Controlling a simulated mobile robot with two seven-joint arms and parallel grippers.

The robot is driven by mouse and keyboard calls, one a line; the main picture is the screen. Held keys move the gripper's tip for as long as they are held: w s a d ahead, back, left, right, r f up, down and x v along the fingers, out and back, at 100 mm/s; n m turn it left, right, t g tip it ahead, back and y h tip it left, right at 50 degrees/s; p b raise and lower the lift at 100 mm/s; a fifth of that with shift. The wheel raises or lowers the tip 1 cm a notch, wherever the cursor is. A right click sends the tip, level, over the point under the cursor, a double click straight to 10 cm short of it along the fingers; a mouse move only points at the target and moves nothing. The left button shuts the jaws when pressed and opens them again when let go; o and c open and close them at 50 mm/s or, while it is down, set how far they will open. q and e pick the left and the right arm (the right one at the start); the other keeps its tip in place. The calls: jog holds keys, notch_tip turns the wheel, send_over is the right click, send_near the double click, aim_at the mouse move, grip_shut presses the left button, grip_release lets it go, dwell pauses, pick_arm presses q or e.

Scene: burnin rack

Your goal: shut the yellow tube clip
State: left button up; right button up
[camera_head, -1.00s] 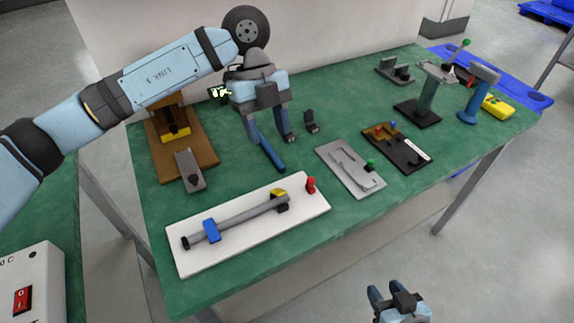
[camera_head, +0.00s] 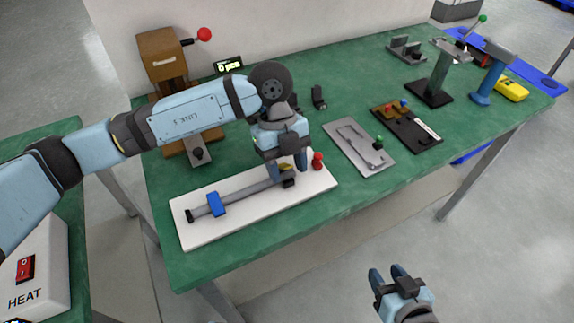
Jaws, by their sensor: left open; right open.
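The yellow tube clip (camera_head: 286,167) sits at the right end of a grey tube (camera_head: 245,190) on a white board (camera_head: 235,225). My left gripper (camera_head: 289,170) is open and points down right at the clip, hiding part of it. I cannot tell whether the fingers touch the clip. A blue clip (camera_head: 215,204) is on the same tube towards the left. A red knob (camera_head: 318,160) stands on the board just right of the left gripper. My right gripper (camera_head: 385,273) is open and empty, in front of the table over the floor.
Behind the board are a brown press with a red ball lever (camera_head: 162,62) and a small lit display (camera_head: 229,66). A grey plate (camera_head: 350,150) and a black fixture (camera_head: 412,135) lie to the right. A white HEAT box (camera_head: 40,265) stands at lower left.

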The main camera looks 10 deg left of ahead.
pick_arm(q)
jog(key=shift+c, duration=0.5)
grip_shut()
jog(key=shift+s+d+f+t+y, duration=0.2)
jog(key=shift+t+y, duration=0.2)
jog(key=shift+t, duration=0.2)
jog(key=shift+o, duration=0.5)
grip_release()
jog(key=shift+a, duration=0.1)
jog(key=p+v, duration=0.2)
jog(key=v, duration=1.1)
jog(key=shift+w+r, duration=0.2)
jog(key=shift+r, duration=0.15)
